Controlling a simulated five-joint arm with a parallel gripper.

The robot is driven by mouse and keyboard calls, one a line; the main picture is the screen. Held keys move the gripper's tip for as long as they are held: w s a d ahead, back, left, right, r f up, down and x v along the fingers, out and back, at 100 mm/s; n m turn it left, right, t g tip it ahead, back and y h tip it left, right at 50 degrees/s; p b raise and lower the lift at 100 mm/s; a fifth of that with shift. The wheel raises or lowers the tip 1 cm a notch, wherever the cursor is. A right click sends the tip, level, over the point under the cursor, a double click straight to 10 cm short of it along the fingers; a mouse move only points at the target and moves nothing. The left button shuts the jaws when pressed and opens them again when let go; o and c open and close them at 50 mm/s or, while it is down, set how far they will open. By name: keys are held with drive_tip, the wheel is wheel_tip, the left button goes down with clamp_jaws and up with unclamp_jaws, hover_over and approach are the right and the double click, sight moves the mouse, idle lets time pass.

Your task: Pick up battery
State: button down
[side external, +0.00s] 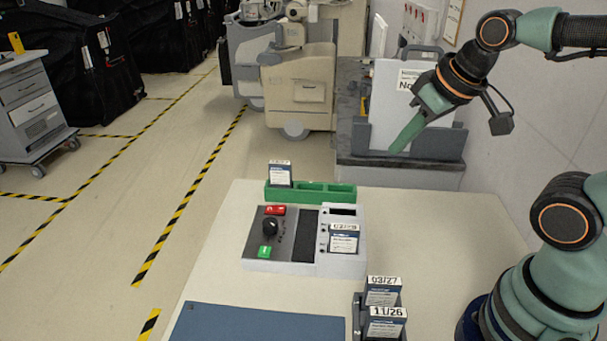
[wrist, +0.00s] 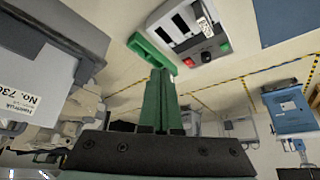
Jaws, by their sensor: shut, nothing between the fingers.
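Several batteries with dark bodies and white date labels stand on the table. One battery (side external: 280,175) stands in the left slot of a green holder (side external: 335,193). Another battery (side external: 344,239), its date hard to read, sits in the right part of a grey device (side external: 258,262). My gripper (side external: 395,149) is shut and empty, raised above the table's back right. Its green fingers (wrist: 159,73) lie together in the wrist view.
The device has a black knob (side external: 270,227), a red button (side external: 275,210) and a green button (side external: 264,252). A blue mat (side external: 255,325) lies at the front left. A dark counter (side external: 400,171) with a white panel stands behind the table. The table's right side is clear.

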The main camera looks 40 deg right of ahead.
idle(0.4)
unclamp_jaws()
drive_tip(key=m+g, duration=0.5)
drive_tip(key=m, duration=0.3)
approach(345, 227)
drive_tip(key=shift+m+g, duration=0.3)
drive_tip(key=shift+m, duration=0.2)
drive_tip(key=f, duration=0.7)
drive_tip(key=shift+s+a+f, duration=0.1)
drive_tip(key=shift+a+f, duration=0.05)
drive_tip(key=shift+a, duration=0.1)
drive_tip(key=shift+w+d+f, duration=0.15)
drive_tip(key=shift+w+f, duration=0.05)
drive_tip(key=shift+f, duration=1.15)
drive_tip(key=shift+w+d+f, duration=0.15)
drive_tip(key=shift+f, duration=1.2)
